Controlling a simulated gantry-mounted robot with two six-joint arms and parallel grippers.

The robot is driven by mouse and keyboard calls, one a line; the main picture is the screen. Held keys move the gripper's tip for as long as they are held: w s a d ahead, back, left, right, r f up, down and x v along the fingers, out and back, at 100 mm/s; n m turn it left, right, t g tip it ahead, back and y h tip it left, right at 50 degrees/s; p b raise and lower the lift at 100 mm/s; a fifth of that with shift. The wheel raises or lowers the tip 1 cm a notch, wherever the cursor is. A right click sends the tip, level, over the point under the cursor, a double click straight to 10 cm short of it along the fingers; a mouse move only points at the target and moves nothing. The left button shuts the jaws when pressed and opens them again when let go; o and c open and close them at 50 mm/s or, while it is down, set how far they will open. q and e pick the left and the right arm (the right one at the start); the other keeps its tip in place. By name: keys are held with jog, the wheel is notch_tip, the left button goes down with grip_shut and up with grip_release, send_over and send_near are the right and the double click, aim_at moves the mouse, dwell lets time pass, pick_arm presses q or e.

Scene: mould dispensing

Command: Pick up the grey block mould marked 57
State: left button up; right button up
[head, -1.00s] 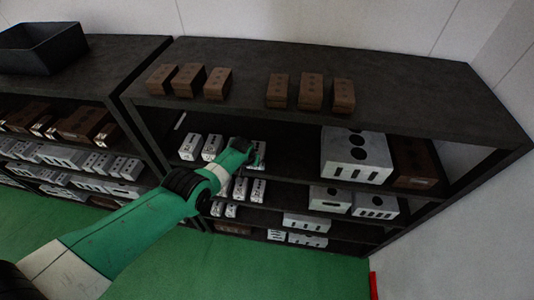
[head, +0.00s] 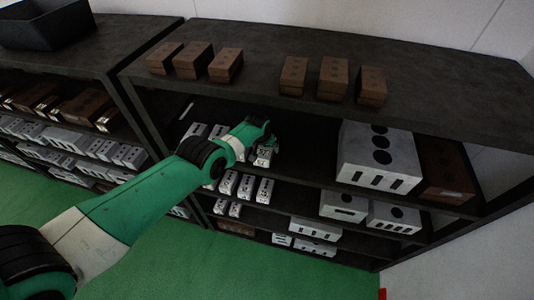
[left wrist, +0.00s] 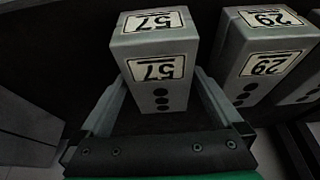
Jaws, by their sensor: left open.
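The grey block mould marked 57 (left wrist: 154,60) stands upright on a middle shelf. In the left wrist view it has white number labels on two faces and dark round holes below one label. My left gripper (left wrist: 160,88) is open, with one finger on each side of the block; whether they touch it I cannot tell. In the head view, my left gripper (head: 264,134) reaches into the shelf just above a grey block (head: 263,157), which it partly covers. My right gripper is not in view.
A similar grey block marked 29 (left wrist: 262,55) stands close to the right of block 57. The dark top board (head: 430,80) of the rack, with brown bricks (head: 333,78), lies above my gripper. A large white block (head: 380,155) stands further right.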

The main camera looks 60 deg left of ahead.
pick_arm(q)
jog(key=shift+f+b, duration=0.25)
jog(key=shift+b, duration=0.05)
dwell(0.5)
jog(key=shift+r, duration=0.1)
grip_shut()
dwell(0.4)
